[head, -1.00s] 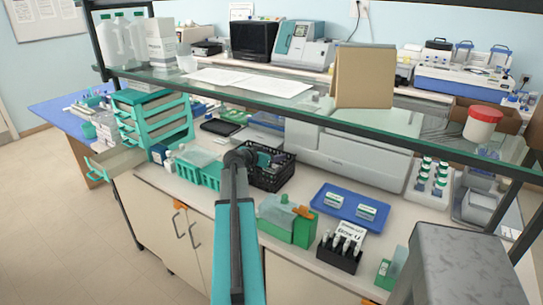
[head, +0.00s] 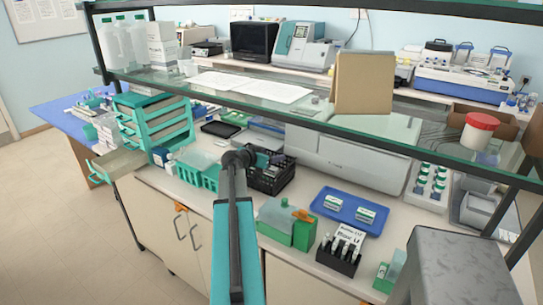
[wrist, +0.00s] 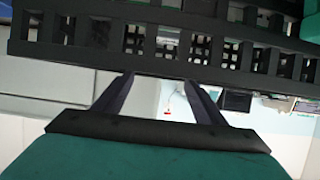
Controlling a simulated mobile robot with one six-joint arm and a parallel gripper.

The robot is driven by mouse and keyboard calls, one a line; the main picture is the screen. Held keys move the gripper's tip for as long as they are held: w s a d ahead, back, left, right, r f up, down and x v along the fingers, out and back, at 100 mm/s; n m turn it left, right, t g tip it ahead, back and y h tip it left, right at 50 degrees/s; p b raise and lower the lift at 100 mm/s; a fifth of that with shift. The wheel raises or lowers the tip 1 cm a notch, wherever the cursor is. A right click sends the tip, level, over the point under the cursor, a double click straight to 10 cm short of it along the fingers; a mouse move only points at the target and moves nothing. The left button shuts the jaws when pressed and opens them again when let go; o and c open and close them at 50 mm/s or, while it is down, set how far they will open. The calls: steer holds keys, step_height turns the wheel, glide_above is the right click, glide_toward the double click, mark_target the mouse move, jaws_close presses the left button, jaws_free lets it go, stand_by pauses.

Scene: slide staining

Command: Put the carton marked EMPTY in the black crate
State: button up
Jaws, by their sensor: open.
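The black crate (head: 268,184) stands on the counter just right of my arm, with grey and teal things inside it that I cannot make out. In the wrist view the slotted wall of the crate (wrist: 160,45) fills the top, upside down and close to my fingers. My gripper (wrist: 161,80) is open, with nothing between its fingers. Two small white-and-green cartons, a left one (head: 333,202) and a right one (head: 366,215), lie on a blue tray (head: 348,208). Their labels are too small to read, so I cannot tell which says EMPTY.
A teal basket (head: 197,176) stands left of the crate. A green box (head: 285,222) and a black rack of bottles (head: 340,255) stand near the counter's front edge. A glass shelf (head: 290,115) runs above the counter. A large white machine (head: 350,160) stands behind.

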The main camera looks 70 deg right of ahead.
steer(key=b+v, duration=0.2)
steer(key=v, duration=0.9)
steer(key=shift+s+d, duration=0.1)
stand_by(0.5)
